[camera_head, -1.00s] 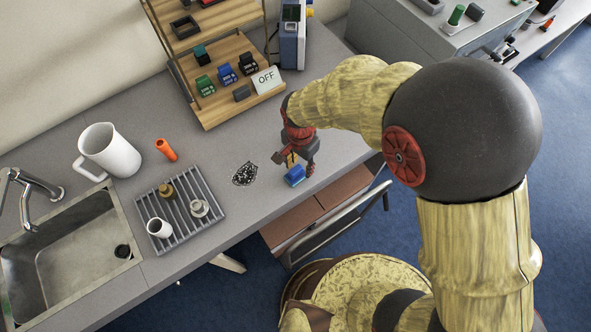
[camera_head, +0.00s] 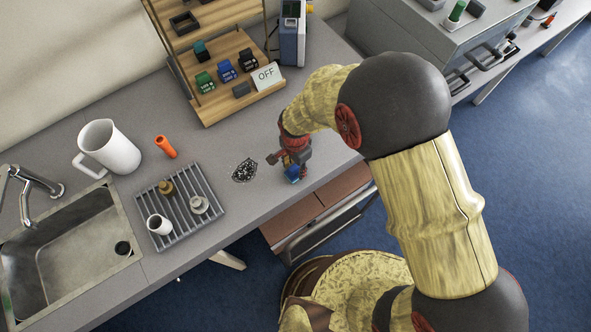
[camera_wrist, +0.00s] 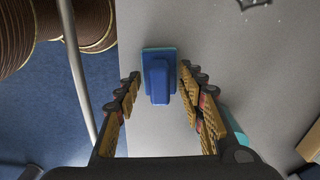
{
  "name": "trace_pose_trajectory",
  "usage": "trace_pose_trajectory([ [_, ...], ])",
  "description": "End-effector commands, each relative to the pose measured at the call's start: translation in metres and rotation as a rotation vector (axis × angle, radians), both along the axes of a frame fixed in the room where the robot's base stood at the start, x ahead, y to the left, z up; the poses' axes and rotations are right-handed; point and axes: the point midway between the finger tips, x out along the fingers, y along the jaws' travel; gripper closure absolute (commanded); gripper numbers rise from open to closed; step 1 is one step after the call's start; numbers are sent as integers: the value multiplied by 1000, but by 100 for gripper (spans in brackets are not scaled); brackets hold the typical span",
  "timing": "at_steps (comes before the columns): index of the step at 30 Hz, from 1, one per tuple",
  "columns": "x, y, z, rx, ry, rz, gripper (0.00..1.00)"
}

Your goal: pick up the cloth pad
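The cloth pad appears to be the blue block with a raised grip and a thin lighter base (camera_wrist: 159,76). It lies on the grey worktop near the front edge, and in the head view the pad (camera_head: 292,174) is partly hidden by my gripper (camera_head: 289,160). In the wrist view my gripper (camera_wrist: 161,80) is open, with one finger to each side of the pad. The pad sits between and just beyond the fingertips, with gaps visible on both sides. I cannot tell the exact height of the fingertips above the worktop.
A dark speckled patch (camera_head: 244,171) lies left of the pad. A ribbed tray (camera_head: 181,220) with small vessels, an orange tube (camera_head: 165,147), a white jug (camera_head: 109,148) and a sink (camera_head: 70,248) are farther left. A wooden rack (camera_head: 227,70) stands behind. The worktop's front edge is close.

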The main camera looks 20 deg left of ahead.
Motion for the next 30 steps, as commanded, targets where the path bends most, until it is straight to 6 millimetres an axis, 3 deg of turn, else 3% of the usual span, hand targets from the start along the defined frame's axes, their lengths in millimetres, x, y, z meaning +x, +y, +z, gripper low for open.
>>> trace_pose_trajectory([
  [6,0,0,0,1,-1,0,62],
  [26,0,0,0,1,-1,0,99],
  [30,0,0,0,1,-1,0,100],
])
